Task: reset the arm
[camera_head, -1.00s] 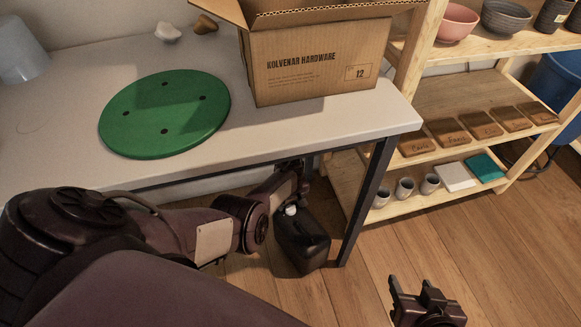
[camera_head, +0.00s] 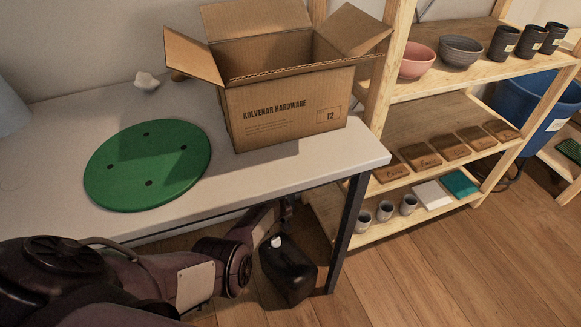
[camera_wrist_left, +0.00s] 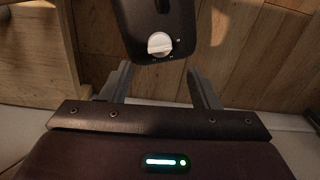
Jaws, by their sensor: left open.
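My left arm comes in from the left of the head view and reaches down beside the table's front edge. My left gripper (camera_head: 284,212) is partly hidden there. In the left wrist view my left gripper (camera_wrist_left: 159,70) is open, with its two grey fingers apart and nothing between them. A black jug (camera_head: 289,272) with a white cap stands on the floor below the table. In the left wrist view the jug (camera_wrist_left: 180,22) lies just beyond the fingertips. My right gripper is not in view.
The table (camera_head: 290,170) holds a green disc (camera_head: 148,165) and an open cardboard box (camera_head: 285,110). A wooden shelf (camera_head: 420,105) at right holds bowls, cups and tiles. A blue bin (camera_head: 530,105) stands behind it. Open floor (camera_head: 470,270) lies at lower right.

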